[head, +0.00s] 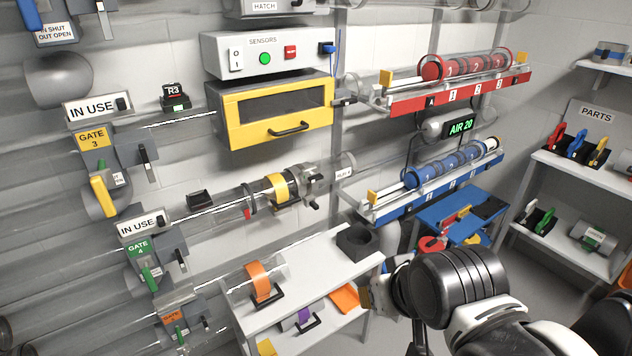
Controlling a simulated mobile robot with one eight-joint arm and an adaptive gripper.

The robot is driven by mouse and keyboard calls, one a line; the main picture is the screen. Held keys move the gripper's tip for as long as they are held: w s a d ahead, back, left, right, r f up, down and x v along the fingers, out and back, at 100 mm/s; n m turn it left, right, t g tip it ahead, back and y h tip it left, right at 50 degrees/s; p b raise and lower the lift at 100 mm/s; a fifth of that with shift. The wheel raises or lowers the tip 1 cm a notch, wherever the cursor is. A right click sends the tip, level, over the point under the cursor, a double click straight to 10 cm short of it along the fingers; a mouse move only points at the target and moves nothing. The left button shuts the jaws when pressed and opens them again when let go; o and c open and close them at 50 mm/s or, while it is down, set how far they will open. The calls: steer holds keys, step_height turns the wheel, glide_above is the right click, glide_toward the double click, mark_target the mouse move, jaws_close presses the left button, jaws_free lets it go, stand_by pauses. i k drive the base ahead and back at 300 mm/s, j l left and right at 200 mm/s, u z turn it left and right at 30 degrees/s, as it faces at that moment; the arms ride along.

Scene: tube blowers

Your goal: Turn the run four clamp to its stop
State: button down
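The run four tube crosses the middle of the head view, with a small white label (344,173) at its right part that seems to read RUN 4. A grey metal clamp (313,180) sits around this tube, just right of a yellow band (276,188). A small dark knob or lever end shows below the clamp; its exact angle is too small to tell. My gripper (368,292) is at the lower right, below and right of the clamp and apart from it, near the right end of the white bench. Its fingers are mostly hidden, so its opening does not show.
The white bench (325,262) holds a black block (358,240) and an orange-banded piece (261,282). A yellow-fronted box (275,112) hangs above the tube. A blue rack (430,190) stands right of the clamp. The green GATE 4 plate (138,247) is left.

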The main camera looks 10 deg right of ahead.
mark_target(313, 176)
steer(key=j+z, duration=1.05)
